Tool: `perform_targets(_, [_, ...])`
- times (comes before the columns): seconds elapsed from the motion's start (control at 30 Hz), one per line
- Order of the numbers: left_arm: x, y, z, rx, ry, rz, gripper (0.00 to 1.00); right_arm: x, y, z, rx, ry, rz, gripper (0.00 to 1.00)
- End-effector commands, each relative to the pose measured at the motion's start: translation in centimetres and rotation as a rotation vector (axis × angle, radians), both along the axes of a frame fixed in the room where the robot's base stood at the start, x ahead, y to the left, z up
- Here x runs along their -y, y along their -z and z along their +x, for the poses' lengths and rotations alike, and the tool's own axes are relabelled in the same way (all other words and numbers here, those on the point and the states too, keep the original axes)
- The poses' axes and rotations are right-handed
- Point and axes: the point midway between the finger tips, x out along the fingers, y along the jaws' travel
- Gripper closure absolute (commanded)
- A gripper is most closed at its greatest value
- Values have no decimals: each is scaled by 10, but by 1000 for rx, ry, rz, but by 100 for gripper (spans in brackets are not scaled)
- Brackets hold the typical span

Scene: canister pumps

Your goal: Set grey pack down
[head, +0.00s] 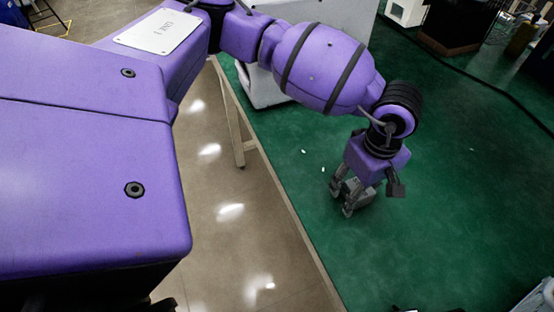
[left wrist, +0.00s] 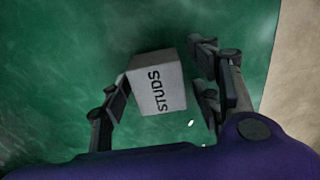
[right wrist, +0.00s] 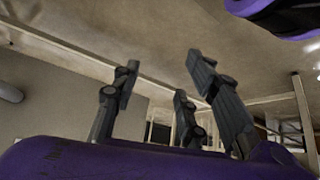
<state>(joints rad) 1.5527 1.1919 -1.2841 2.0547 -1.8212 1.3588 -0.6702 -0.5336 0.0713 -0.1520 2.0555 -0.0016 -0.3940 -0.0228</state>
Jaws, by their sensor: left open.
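The grey pack (left wrist: 158,88) is a small light-grey box with the dark word STUDS. In the left wrist view it is between the fingers of my left gripper (left wrist: 168,82), close to the left finger, with a gap to the right fingers. In the head view my left gripper (head: 368,192) points down at the green surface (head: 290,190), open around the pack (head: 358,196), which is partly hidden by the fingers. The pack seems to rest on that surface. My right gripper (right wrist: 165,92) shows in the right wrist view with its fingers apart and nothing between them.
A pale wooden edge (head: 275,182) borders the green surface on the left. Small white bits (head: 303,151) lie left of the left gripper. A white box-shaped unit (head: 335,15) stands behind my left arm. A cable (head: 470,72) runs at the upper right.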

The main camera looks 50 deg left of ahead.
Motion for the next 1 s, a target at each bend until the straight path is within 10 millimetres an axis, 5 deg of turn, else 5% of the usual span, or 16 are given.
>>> perform_targets(0.27, [0,-11,1,2,-1,-1,43,0,-1,-1,-2,0,0,60])
perform_targets(0.7, [1,-100,1,6,2,-1,43,0,-3,0,1,0,0,60])
perform_targets(1.0, [0,-124,1,2,2,0,43,0,-3,1,2,1,-1,60])
